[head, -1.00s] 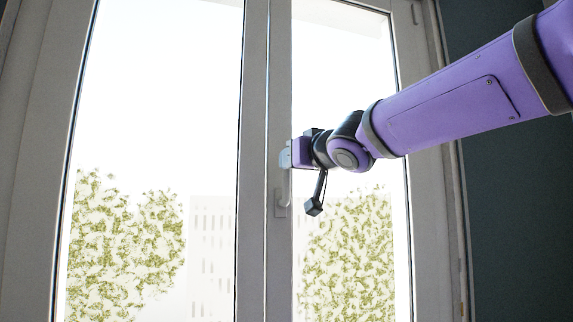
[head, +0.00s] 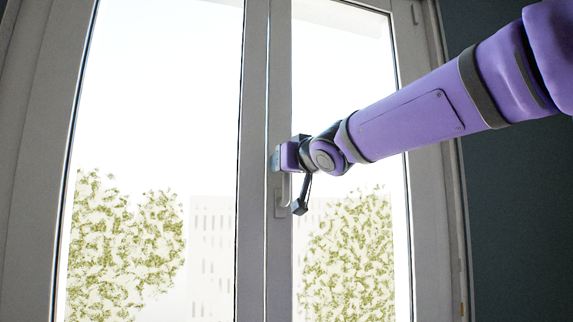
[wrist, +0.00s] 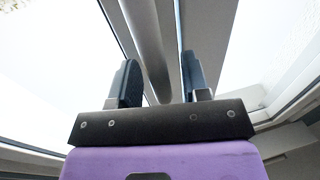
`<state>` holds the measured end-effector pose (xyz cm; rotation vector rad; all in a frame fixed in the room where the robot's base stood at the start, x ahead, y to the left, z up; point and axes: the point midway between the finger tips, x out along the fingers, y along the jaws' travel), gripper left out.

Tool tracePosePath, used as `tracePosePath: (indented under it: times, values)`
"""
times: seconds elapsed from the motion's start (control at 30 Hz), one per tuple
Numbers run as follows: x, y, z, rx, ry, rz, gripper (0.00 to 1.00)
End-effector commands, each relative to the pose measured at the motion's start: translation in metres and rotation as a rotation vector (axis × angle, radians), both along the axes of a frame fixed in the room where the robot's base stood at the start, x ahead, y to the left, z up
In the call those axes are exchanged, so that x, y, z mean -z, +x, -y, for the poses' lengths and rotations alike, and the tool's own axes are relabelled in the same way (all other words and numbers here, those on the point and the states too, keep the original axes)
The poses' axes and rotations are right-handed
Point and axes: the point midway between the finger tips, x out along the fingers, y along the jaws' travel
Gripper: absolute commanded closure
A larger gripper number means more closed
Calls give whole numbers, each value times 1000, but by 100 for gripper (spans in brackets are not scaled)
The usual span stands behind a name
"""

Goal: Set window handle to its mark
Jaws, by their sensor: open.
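The window handle (head: 280,204) is light grey and sits on the middle frame post. Its lower part and base plate show just below my gripper (head: 277,158), and its upper part is hidden behind the gripper. In the wrist view my gripper (wrist: 160,82) is open, with its two dark fingers spread. I see no mark for the handle.
The two-pane window has a grey frame (head: 255,120) around bright glass. Trees and a pale building show outside. A dark wall (head: 510,210) stands to the right. The space in front of the left pane is free.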

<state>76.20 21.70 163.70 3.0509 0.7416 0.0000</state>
Motion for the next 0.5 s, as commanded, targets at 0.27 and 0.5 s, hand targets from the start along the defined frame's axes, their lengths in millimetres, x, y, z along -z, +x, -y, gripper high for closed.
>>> tracePosePath:
  times: [0.27, 0.5]
  values:
    - [0, 1, 0, 1, 1, 0, 57]
    - [0, 1, 0, 0, 1, 0, 98]
